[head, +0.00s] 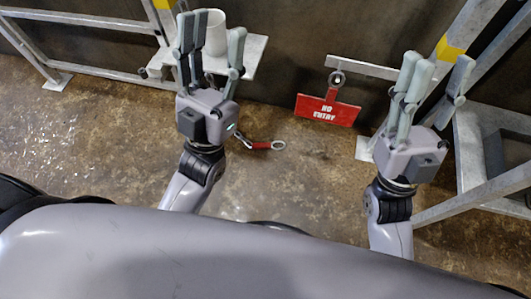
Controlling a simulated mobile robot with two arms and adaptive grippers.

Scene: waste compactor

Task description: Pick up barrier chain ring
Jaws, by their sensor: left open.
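A small pale metal ring (279,145) with a red piece (260,145) attached shows just right of my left gripper's palm. The far end of this piece runs toward the gripper and is partly hidden; I cannot tell if it hangs or lies on the floor. My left gripper (211,48) is open and empty, its fingers pointing up the picture, past the ring and apart from it. My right gripper (436,66) is open and empty at the right, away from the ring.
A red NO ENTRY sign (328,109) hangs from a dark ring (337,78) on a metal bar (375,68). A white cup (216,38) stands on a grey shelf (250,52) behind my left fingers. Metal frames stand at both sides. The brown floor between is clear.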

